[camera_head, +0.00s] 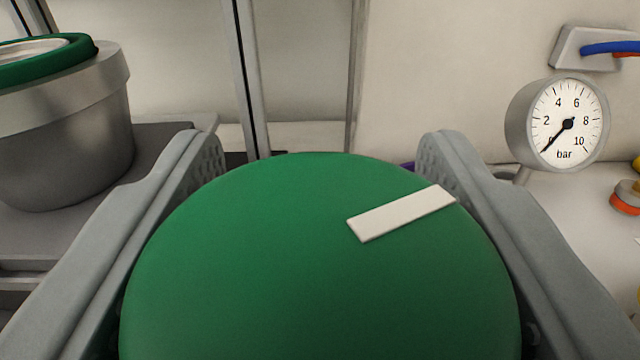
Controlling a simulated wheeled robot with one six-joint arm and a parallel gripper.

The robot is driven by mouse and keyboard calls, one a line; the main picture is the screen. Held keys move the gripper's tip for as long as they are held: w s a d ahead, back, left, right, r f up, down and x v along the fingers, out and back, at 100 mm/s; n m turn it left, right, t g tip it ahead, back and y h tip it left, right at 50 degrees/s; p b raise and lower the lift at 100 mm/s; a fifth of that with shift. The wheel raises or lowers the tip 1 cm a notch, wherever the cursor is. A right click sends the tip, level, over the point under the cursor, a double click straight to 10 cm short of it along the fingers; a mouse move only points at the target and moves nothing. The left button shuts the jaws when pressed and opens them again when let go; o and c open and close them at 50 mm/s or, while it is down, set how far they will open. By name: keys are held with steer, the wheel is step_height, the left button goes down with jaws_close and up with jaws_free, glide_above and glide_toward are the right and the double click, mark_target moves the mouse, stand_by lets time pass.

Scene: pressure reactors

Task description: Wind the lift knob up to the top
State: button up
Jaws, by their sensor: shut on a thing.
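A large round green knob (290,270) fills the lower middle of the view. A white marker strip (401,213) on its face points to the upper right. My gripper (322,160) has one grey finger on each side of the knob and is shut on it. The knob's lower part runs out of the frame, and its shaft and mount are hidden behind it.
A grey metal vessel (65,130) with a green ring (75,55) on top stands at the left on a dark grey platform. A pressure gauge (567,123) at the right has its needle near 0 bar. Upright metal posts (250,80) stand behind the knob.

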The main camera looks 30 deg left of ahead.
steer(key=shift+w+d+m+t+h, duration=0.15)
steer(key=shift+m+t+h, duration=0.45)
steer(key=shift+m+h, duration=0.45)
steer(key=shift+s+d+m+t+h, duration=0.1)
steer(key=shift+m+t+h, duration=0.55)
steer(key=shift+h, duration=0.7)
steer(key=shift+w+d+m+h, duration=0.1)
steer(key=shift+m+h, duration=0.4)
steer(key=shift+h, duration=0.3)
steer(key=o, duration=1)
steer(key=s+d, duration=0.1)
steer(key=s, duration=0.7)
steer(key=s+d, duration=0.2)
steer(key=s, duration=0.7)
steer(key=shift+d, duration=0.25)
